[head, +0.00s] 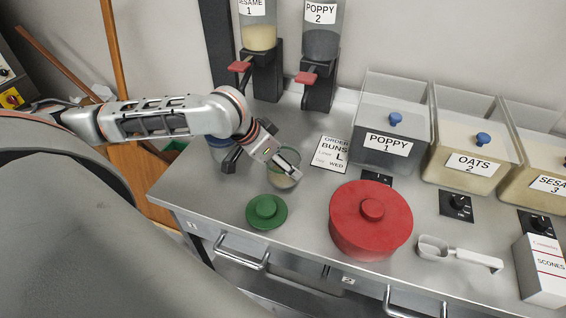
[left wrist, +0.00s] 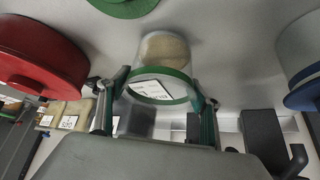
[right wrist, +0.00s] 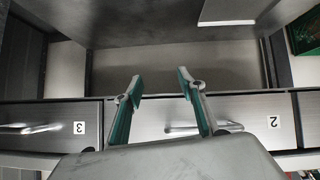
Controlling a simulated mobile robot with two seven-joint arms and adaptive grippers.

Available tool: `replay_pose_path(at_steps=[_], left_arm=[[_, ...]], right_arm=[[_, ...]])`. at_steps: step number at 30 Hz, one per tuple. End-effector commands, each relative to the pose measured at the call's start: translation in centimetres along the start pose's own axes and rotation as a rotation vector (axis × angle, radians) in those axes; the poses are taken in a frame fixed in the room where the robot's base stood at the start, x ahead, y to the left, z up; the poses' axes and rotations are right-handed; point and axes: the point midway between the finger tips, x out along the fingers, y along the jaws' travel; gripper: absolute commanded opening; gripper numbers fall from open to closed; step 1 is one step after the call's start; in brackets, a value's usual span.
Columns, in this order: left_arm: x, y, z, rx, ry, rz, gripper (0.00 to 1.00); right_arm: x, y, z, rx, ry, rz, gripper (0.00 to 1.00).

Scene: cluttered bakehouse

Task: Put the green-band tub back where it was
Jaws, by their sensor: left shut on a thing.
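The green-band tub is a small clear open tub with pale beige contents. It shows in the head view (head: 283,182) on or just above the counter, partly hidden by my left gripper (head: 287,168). In the left wrist view the tub (left wrist: 165,52) sits between both fingers of my left gripper (left wrist: 158,82), its green band nearest me. The left gripper is shut on it. A green lid with a knob (head: 266,211) lies on the counter just in front of the tub. My right gripper (right wrist: 160,80) is open and empty, facing the drawer fronts.
A red lidded pot (head: 371,220) stands right of the green lid. A blue-topped tub (head: 219,150) is partly hidden behind my left gripper. An order card (head: 332,153), poppy bin (head: 389,130), two dispensers (head: 320,50) and a scoop (head: 460,255) surround the area. The counter's front-left corner is bare.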

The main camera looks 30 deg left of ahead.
Motion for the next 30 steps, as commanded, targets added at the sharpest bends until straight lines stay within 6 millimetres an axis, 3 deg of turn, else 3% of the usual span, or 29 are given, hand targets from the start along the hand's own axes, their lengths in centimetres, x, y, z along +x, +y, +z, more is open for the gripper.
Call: replay_pose_path(at_steps=[13,14,15,26,30], left_arm=[[0.8,0.0,0.5,0.0,0.0,0.0,0.38],[0.8,0.0,0.6,0.0,0.0,0.0,0.69],[0.8,0.0,0.5,0.0,0.0,0.0,0.79],[0.7,0.0,0.5,0.0,0.001,0.0,0.8],[-0.3,0.0,0.4,0.001,0.002,0.0,0.8]], right_arm=[[0.0,0.0,0.0,-0.001,0.0,0.0,0.4],[0.0,0.0,0.0,-0.001,0.0,0.0,0.4],[0.0,0.0,0.0,-0.001,0.0,0.0,0.4],[0.0,-0.1,0.1,-0.002,-0.001,-0.002,0.4],[0.0,-0.1,0.1,-0.002,-0.002,-0.003,0.4]])
